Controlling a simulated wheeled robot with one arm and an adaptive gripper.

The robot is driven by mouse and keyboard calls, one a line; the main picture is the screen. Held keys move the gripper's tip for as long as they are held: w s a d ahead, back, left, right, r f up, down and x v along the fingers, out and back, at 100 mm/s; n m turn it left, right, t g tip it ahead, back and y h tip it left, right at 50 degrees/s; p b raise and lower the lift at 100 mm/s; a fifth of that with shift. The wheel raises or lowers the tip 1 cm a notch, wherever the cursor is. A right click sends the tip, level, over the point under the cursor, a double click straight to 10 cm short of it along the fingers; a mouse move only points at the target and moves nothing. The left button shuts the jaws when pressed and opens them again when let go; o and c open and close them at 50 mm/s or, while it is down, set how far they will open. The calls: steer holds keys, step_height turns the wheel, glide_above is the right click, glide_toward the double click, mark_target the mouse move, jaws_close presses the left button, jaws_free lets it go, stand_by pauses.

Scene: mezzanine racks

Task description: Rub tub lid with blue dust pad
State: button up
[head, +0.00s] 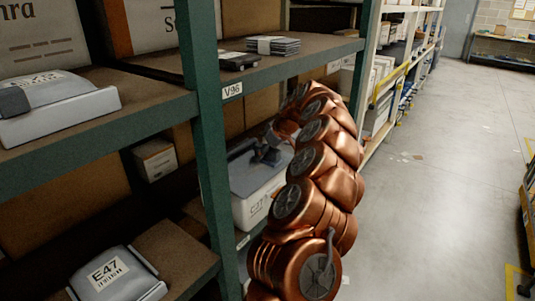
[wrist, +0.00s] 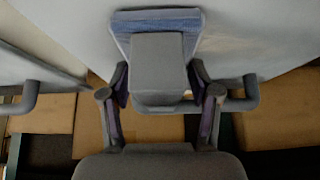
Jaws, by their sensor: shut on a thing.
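The tub (head: 250,207) is a pale bin with a printed label, standing on the shelf behind the green upright in the head view. Its grey lid (head: 244,178) is on top and partly hidden by my arm. My gripper (head: 264,152) is over the lid. In the wrist view my gripper (wrist: 160,82) is shut on the grey block-shaped grip of the blue dust pad (wrist: 185,19). The pad's blue part shows beyond the grip, against the pale grey lid surface (wrist: 265,35). Whether the pad touches the lid is hard to tell.
A green rack upright (head: 207,130) stands close left of the tub. A shelf board (head: 290,62) with flat dark packs (head: 273,45) runs above it. Grey labelled items (head: 115,275) lie on the left shelves. The aisle floor (head: 435,170) at right is mostly clear.

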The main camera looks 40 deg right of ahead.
mark_target(234, 176)
steer(key=shift+s+a+f+b, duration=0.1)
steer(key=shift+s+a+b, duration=0.15)
steer(key=shift+a+b, duration=0.65)
steer(key=shift+s+a+f+b, duration=0.1)
steer(key=shift+s+a+b, duration=0.3)
steer(key=shift+a, duration=0.85)
steer(key=shift+a+r+b, duration=0.25)
steer(key=shift+a+b, duration=0.35)
steer(key=shift+a, duration=0.4)
steer(key=shift+s+a+f+b, duration=0.1)
steer(key=shift+s+a+b, duration=0.2)
steer(key=shift+a, duration=0.4)
steer(key=shift+s+a+b, duration=0.1)
steer(key=shift+a+b, duration=0.35)
steer(key=shift+a, duration=0.3)
steer(key=shift+s+a+f+b, duration=0.15)
steer(key=shift+a+b, duration=0.2)
steer(key=shift+a, duration=0.35)
steer(key=shift+s+a+r+b, duration=0.1)
steer(key=shift+s+a+b, duration=0.1)
steer(key=shift+a, duration=0.45)
steer(key=shift+s+a+r+b, duration=0.1)
steer(key=shift+a+b, duration=0.1)
steer(key=shift+a, duration=0.45)
steer(key=shift+r, duration=0.1)
steer(key=shift+r+p, duration=1.25)
steer(key=shift+r, duration=1.65)
steer(key=shift+r, duration=0.1)
